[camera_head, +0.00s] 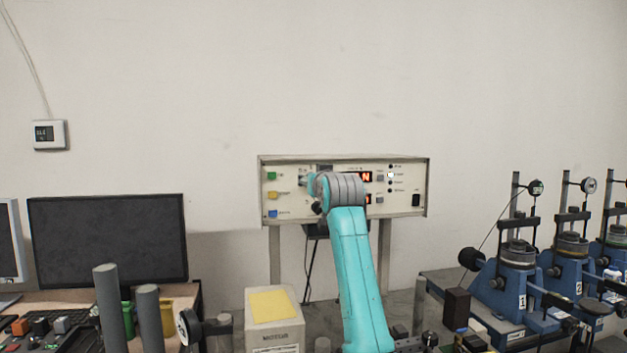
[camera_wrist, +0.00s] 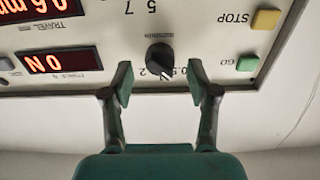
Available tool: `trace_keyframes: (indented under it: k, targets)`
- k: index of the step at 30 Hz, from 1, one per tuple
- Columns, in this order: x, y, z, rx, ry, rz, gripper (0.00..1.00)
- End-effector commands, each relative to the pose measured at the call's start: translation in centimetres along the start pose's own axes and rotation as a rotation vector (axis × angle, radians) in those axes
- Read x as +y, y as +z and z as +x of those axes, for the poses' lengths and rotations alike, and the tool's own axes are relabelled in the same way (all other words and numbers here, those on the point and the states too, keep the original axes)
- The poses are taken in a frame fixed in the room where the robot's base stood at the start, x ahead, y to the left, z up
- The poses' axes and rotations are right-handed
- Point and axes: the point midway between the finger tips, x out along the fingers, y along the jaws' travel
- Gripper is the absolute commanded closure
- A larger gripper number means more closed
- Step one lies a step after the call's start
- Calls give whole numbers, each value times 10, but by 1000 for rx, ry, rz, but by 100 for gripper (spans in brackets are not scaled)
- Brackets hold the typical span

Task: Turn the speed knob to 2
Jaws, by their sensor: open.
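The control box (camera_head: 345,162) stands against the wall in the head view, and my arm covers part of its front. The black speed knob (camera_wrist: 160,59) shows on the panel in the wrist view, which sees the panel upside down. Printed numbers surround it, with 5 and 7 above and 2 and 0.5 below in the picture. Its pointer seems to face the low numbers, but the exact setting is hard to read. My gripper (camera_wrist: 160,78) is open, its fingers on either side below the knob in the picture, with no clear contact.
A yellow STOP button (camera_wrist: 266,19) and a green GO button (camera_wrist: 247,63) lie right of the knob in the wrist view. Red displays (camera_wrist: 60,61) are at left. A monitor (camera_head: 108,240) and blue lever frames (camera_head: 510,285) flank the box.

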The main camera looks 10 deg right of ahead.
Motion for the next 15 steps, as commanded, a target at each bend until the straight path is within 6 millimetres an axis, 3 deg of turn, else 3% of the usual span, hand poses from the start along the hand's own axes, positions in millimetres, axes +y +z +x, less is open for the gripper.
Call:
trace_keyframes:
  k: [6,15]
  targets:
    - [0,0,13,1,0,0,41]
    - [0,0,14,1,0,0,41]
